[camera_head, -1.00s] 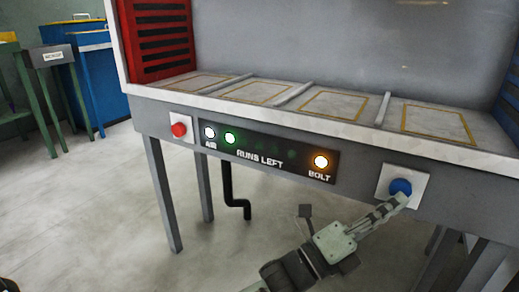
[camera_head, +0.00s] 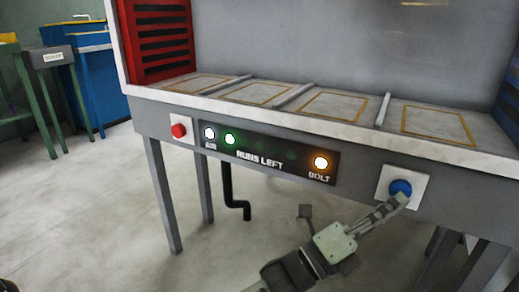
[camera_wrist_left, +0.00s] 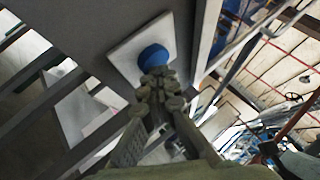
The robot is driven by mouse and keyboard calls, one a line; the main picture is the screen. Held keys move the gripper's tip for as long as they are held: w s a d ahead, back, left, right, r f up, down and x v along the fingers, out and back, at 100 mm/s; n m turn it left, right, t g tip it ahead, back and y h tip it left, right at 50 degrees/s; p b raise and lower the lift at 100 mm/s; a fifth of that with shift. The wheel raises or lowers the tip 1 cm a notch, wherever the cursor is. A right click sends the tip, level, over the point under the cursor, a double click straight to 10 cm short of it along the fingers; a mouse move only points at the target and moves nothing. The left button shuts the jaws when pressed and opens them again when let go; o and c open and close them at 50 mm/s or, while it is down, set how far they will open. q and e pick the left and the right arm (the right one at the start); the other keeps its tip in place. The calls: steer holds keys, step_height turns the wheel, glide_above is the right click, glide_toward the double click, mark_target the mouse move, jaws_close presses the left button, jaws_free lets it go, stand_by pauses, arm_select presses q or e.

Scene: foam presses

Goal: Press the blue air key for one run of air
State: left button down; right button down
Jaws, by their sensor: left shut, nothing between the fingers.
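The blue air key (camera_head: 399,187) is a round button on a white square plate (camera_head: 421,184) at the right of the bench's front panel. My left gripper (camera_head: 403,199) is shut and empty, its fingertips at the lower edge of the key. In the left wrist view the blue key (camera_wrist_left: 154,56) shows just beyond my left fingertips (camera_wrist_left: 157,74); I cannot tell whether they touch it. On the dark strip (camera_head: 270,152), the white AIR lamp (camera_head: 210,133), one green RUNS LEFT lamp (camera_head: 230,139) and the orange BOLT lamp (camera_head: 320,162) are lit. My right gripper is not in view.
A red button (camera_head: 179,130) sits at the left of the front panel. Above it, the bench top (camera_head: 285,93) has several yellow-outlined bays divided by strips. A red slatted side panel (camera_head: 165,40) stands at the left. A black crank-shaped rod (camera_head: 228,185) hangs below.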

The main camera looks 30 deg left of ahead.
arm_select(q)
steer(key=shift+w+a, duration=0.1)
steer(key=shift+w, duration=0.05)
steer(key=shift+w+a+r, duration=0.1)
steer(key=shift+w+a, duration=0.05)
steer(key=shift+w, duration=0.3)
stand_by(0.4)
steer(key=shift+s+p, duration=0.15)
steer(key=shift+p, duration=0.15)
steer(key=shift+s, duration=0.6)
steer(key=shift+s+p, duration=0.9)
steer(key=shift+s, duration=1.7)
